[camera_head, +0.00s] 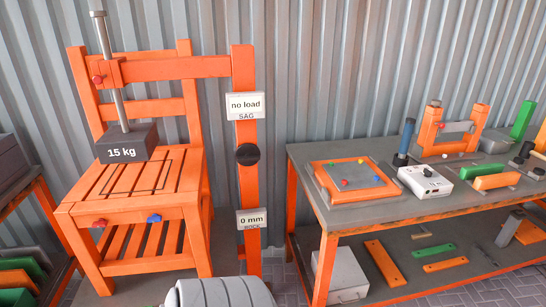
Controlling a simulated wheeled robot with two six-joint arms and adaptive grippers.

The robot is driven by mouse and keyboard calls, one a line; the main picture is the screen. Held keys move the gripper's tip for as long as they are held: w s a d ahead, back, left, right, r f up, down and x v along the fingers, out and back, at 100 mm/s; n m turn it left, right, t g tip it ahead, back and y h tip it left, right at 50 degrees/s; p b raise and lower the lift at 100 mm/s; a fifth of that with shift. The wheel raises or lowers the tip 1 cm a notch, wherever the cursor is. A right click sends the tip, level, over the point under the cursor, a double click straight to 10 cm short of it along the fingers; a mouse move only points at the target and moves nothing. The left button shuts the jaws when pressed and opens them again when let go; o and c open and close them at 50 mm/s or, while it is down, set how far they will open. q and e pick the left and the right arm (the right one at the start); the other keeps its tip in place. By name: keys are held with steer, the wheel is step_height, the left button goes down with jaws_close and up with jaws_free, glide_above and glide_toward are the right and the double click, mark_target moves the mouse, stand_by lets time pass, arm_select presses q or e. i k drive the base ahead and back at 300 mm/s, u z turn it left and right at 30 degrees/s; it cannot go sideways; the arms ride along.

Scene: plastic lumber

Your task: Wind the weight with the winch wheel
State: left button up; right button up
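The weight (127,143), a dark grey block marked "15 kg", hangs on a grey metal rod (107,48) over the seat of an orange slatted chair (135,205). It appears to be above the seat, where a dark rectangular outline is marked. A round black knob (247,154), which looks like the winch wheel, sits on an upright orange post (243,80) right of the chair. A sign above it reads "no load SAG" (245,106) and one below reads "0 mm ROCK" (251,219). Neither of my grippers is in view.
A grey-topped orange workbench (375,216) on the right holds an orange-framed board (354,178), a white box with a knob (425,181) and several fixtures. Another rack with coloured boards (22,268) stands at the left edge. A corrugated metal wall closes the back.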

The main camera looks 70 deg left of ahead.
mark_target(247, 155)
steer(key=u, duration=0.4)
steer(key=i, duration=0.85)
steer(key=u, duration=0.75)
